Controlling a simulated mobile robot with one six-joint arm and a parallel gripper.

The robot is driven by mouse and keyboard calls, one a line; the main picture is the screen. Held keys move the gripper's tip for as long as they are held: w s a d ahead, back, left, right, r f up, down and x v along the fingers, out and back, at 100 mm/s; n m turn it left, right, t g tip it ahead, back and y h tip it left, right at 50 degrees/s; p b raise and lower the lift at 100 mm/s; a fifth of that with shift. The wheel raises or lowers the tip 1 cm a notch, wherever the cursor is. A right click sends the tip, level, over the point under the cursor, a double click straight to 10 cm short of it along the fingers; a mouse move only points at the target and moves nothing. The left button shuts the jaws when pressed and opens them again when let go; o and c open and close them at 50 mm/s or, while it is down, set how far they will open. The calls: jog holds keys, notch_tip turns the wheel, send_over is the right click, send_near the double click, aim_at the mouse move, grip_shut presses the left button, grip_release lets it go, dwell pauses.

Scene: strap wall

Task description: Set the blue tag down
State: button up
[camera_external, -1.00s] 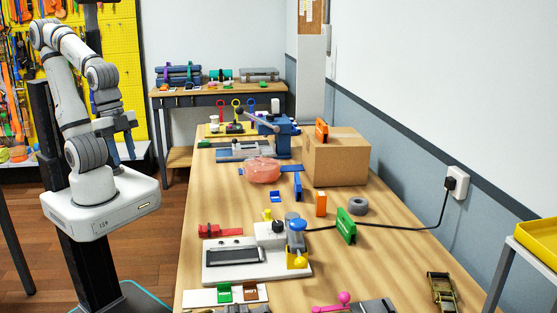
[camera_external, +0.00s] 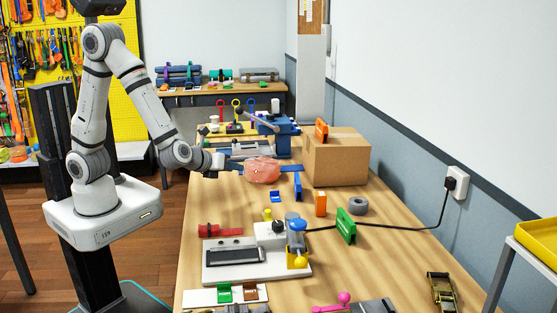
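A small blue piece with a pale mark (camera_external: 275,197), which may be the blue tag, lies on the workbench (camera_external: 250,205) below the pink lump. A longer blue piece (camera_external: 297,187) stands just right of it; I cannot tell for certain which is the tag. My gripper (camera_external: 236,161) reaches in over the bench's left edge, left of the pink lump (camera_external: 262,170). Its dark fingers look apart, with nothing clearly between them. The upper finger blends with the grey metal fixture behind. Whether my gripper touches the lump cannot be told.
A cardboard box (camera_external: 337,160) stands on the right, with a blue vise (camera_external: 277,127) behind. An orange block (camera_external: 320,204), a green block (camera_external: 346,227) and a grey ring (camera_external: 358,206) lie nearer. A white device (camera_external: 257,262) fills the front. Bench left of the small blue piece is clear.

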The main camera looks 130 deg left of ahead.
aim_at(273, 192)
jog(key=w+a+f+m+t, duration=0.1)
jog(key=f+m, duration=0.1)
jog(key=w+a+f+m+t, duration=0.1)
jog(key=w+f+m, duration=0.1)
jog(key=w+a+f+m+t, duration=0.1)
jog(key=w+f+m, duration=0.1)
jog(key=shift+w+f+b, duration=0.1)
jog(key=shift+f+b, duration=0.2)
jog(key=shift+f, duration=0.05)
jog(key=shift+m, duration=0.3)
jog(key=p+x, duration=0.1)
jog(key=x, duration=0.6)
jog(key=shift+w+a+f, duration=0.1)
jog(key=shift+a, duration=0.05)
jog(key=shift+c, duration=0.3)
grip_shut()
